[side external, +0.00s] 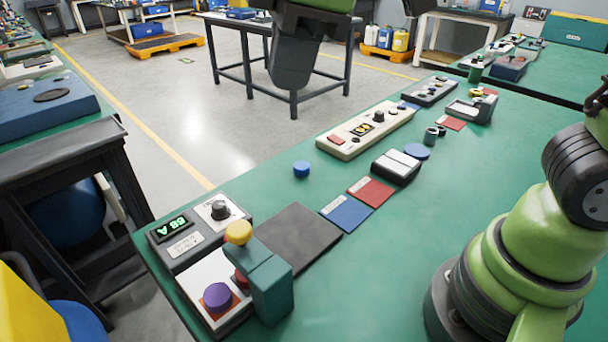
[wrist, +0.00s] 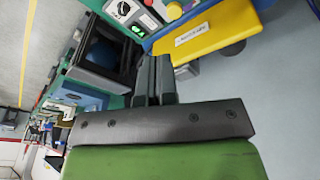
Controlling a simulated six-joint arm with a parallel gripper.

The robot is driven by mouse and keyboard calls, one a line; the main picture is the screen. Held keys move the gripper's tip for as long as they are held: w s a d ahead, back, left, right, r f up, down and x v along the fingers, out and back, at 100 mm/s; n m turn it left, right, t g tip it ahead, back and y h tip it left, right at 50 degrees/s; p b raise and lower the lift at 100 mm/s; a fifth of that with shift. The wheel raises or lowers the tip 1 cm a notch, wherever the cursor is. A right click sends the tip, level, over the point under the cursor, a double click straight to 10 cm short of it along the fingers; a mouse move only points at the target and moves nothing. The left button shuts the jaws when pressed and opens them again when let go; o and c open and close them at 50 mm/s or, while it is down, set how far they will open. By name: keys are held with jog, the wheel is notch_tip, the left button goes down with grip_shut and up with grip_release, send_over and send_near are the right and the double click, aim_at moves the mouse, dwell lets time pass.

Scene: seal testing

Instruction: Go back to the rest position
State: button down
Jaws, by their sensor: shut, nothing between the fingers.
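My gripper (wrist: 155,60) shows in the wrist view, its two dark fingers side by side and shut with nothing between them. It is in the air, with the grey floor and the edge of a dark stand behind it. In the side external view a dark part of my arm hangs from the top edge, above the bench; I cannot make out fingertips there. The green bench top (side external: 450,190) lies below it, and nothing touches the gripper.
At the bench's near left stands a test unit with a green display (side external: 173,226), a purple button (side external: 217,297) and a teal block (side external: 267,283). A dark mat (side external: 298,240), blue cap (side external: 301,169) and cream control panel (side external: 345,143) lie beyond. A yellow labelled panel (wrist: 222,28) shows in the wrist view.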

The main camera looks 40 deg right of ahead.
jog(key=s+d+m+t, duration=0.5)
jog(key=s+d+m, duration=0.5)
jog(key=m, duration=0.6)
jog(key=shift+s+d, duration=0.15)
jog(key=shift+s, duration=0.9)
